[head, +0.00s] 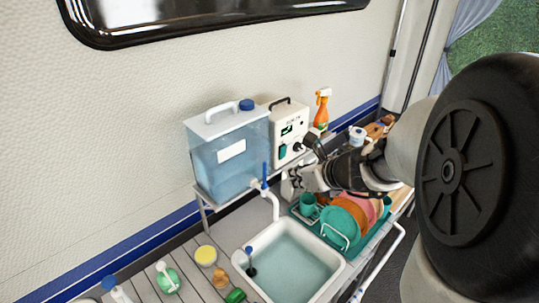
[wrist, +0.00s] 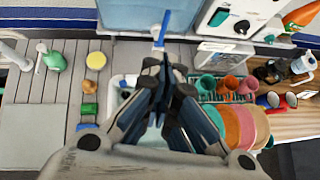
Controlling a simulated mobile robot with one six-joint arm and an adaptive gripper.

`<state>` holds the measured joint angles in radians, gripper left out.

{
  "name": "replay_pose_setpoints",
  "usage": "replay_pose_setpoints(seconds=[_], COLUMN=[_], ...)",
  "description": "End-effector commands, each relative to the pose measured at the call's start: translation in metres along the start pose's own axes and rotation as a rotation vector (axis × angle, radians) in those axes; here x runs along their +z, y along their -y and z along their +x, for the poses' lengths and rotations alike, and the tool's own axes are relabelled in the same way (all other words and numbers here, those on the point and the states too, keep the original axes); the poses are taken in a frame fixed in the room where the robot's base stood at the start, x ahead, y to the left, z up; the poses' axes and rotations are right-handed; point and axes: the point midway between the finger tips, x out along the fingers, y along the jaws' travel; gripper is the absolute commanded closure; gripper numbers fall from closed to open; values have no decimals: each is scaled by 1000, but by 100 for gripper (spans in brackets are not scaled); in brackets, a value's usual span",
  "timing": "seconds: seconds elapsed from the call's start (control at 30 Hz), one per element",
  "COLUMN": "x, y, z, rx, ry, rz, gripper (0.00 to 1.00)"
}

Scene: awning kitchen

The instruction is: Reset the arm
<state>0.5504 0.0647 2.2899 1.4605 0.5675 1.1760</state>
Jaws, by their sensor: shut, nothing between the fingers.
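My gripper shows in the wrist view (wrist: 167,72) with its fingers together and nothing between them. It is in front of the sink (wrist: 122,82), hiding most of it. In the head view, my arm (head: 365,170) reaches in from the right, and my gripper (head: 298,180) points left above the dish rack area. The gripper partly hides what lies behind it, and its fingertips are small and hard to make out there.
A water tank (head: 230,155) with a tap (head: 268,190) stands behind the sink. A white control box (head: 289,130) and an orange spray bottle (head: 322,108) are close to my arm. Plates (head: 340,225) stand in a teal rack. The slatted counter (head: 190,262) holds small items.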

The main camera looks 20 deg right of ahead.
Motion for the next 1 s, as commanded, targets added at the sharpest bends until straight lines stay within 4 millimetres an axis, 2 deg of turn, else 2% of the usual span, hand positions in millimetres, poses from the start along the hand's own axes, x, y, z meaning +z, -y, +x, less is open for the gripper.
replay_pose_setpoints(seconds=[0.17,0.27,0.37,0.43,0.5,0.6,0.7,0.8,0.9,1.0], x=[0,-3,-17,-39,-69,-116,-156,-184,-199,-204], y=[-7,-36,-90,-131,-163,-188,-192,-185,-176,-171], z=[-2,-5,-15,-28,-43,-66,-85,-99,-108,-113], rx=[12,64,165,250,335,448,541,614,664,689], ry=[-2,-8,-20,-27,-36,-55,-88,-133,-174,-200], rz=[-41,-237,-632,-987,-1354,-1856,-2287,-2603,-2800,-2891], gripper=[100,100,100,100,100,100,100,100,100,100])
